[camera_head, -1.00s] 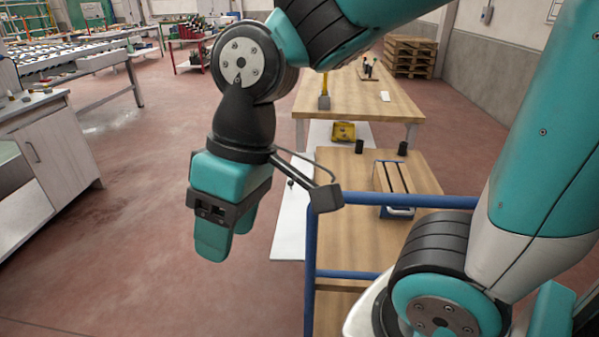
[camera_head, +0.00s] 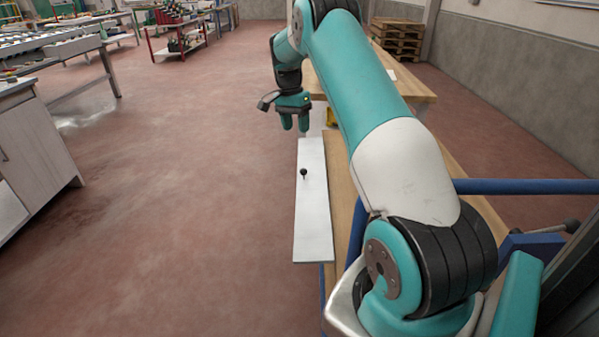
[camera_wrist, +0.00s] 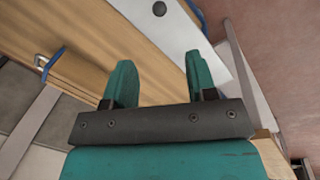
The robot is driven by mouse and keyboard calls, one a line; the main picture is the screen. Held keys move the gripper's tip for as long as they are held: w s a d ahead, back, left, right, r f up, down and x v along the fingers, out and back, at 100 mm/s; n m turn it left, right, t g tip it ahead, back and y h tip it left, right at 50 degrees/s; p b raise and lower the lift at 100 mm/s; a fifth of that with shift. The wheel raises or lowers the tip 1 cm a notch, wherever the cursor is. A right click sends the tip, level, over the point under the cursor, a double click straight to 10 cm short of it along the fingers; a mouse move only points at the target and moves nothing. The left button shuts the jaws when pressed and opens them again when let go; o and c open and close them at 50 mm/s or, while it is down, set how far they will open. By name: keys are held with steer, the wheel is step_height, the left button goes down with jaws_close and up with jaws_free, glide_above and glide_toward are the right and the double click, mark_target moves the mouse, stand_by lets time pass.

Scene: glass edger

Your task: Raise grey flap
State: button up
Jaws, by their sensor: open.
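The grey flap (camera_head: 313,215) is a long, pale, narrow panel along the left side of the wooden table. It looks flat, and a small black knob (camera_head: 304,172) stands on it. In the head view my gripper (camera_head: 295,124) points down near the flap's far end, with its fingers apart and nothing between them. In the wrist view the flap (camera_wrist: 190,35) runs beyond the finger tips, with a dark round knob (camera_wrist: 159,8) at the top edge. My gripper (camera_wrist: 160,75) is open there; its height above the flap is hard to judge.
The wooden table (camera_head: 343,185) lies right of the flap, partly hidden by my arm. A blue rail (camera_head: 520,187) crosses at the right. A second wooden table (camera_head: 418,88) and pallets (camera_head: 397,38) stand behind. The floor left of the flap is clear.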

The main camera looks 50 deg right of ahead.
mark_target(304, 172)
steer(key=s+f, duration=0.1)
steer(key=f, duration=0.4)
steer(key=s+f, duration=0.1)
steer(key=f, duration=0.4)
steer(key=f+p, duration=0.1)
steer(key=f, duration=0.5)
steer(key=shift+s+d, duration=0.25)
steer(key=shift+s, duration=0.15)
jaws_close()
